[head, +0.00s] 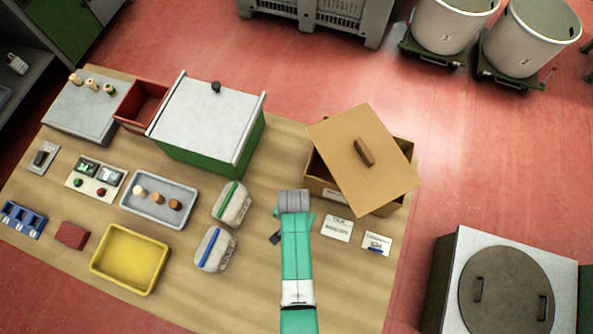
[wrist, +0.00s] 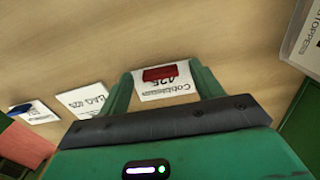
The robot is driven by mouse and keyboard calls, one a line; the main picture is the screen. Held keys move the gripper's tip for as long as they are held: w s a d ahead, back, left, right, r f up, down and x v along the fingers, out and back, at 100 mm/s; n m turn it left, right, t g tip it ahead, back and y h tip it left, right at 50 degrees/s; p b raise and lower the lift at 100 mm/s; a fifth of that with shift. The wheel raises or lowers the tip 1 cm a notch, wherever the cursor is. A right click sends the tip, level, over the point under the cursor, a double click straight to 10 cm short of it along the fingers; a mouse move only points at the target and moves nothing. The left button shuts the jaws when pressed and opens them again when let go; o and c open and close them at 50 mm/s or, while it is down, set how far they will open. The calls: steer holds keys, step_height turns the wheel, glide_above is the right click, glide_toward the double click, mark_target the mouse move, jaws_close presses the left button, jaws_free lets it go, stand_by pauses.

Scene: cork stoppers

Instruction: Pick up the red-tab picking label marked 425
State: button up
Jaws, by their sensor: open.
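The red-tab label (wrist: 180,91) lies on the wooden table in the wrist view, a white card with upside-down print that appears to read 425 beside its red tab (wrist: 159,73). My gripper (wrist: 164,78) is open, with one green finger on each side of this label; I cannot tell whether they touch it. In the head view my gripper (head: 293,203) is over the table left of the cardboard box, and my arm hides the red-tab label there. A plain white label (wrist: 85,99) and a blue-tab label (wrist: 35,111) lie in a row to its left in the wrist view.
The cardboard box (head: 322,181) with a tilted lid (head: 340,135) stands right of my gripper. Two clear bags (head: 231,204) (head: 215,249) lie to the left, near a grey tray (head: 132,211) and yellow tray (head: 104,277). A green bin (head: 205,165) stands behind.

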steer(key=c, duration=1)
steer(key=shift+c, duration=0.2)
steer(key=shift+r, duration=0.15)
